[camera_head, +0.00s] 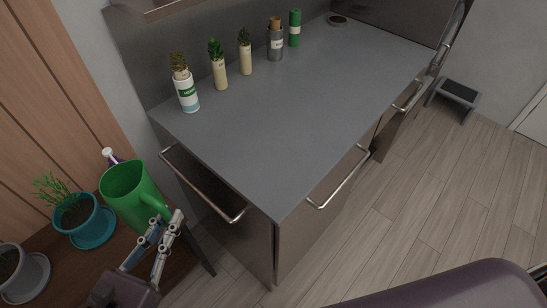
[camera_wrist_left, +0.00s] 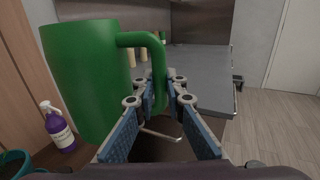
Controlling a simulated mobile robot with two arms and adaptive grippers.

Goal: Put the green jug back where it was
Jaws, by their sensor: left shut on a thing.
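The green jug (camera_head: 128,194) is upright at the lower left in the head view, over or at the edge of the brown wooden bench. It fills the left of the left wrist view (camera_wrist_left: 84,80), with its handle to the right. My left gripper (camera_head: 165,222) is shut on the jug's handle; its blue-padded fingers (camera_wrist_left: 162,92) stand on both sides of the handle in the wrist view. I cannot tell whether the jug's base touches anything. My right gripper is not in view.
A teal plant pot (camera_head: 92,226) and a grey pot (camera_head: 30,279) stand on the wooden bench (camera_head: 67,283). A purple spray bottle (camera_wrist_left: 57,127) is behind the jug. The grey counter (camera_head: 290,110) holds several herb containers along its back; its middle is clear.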

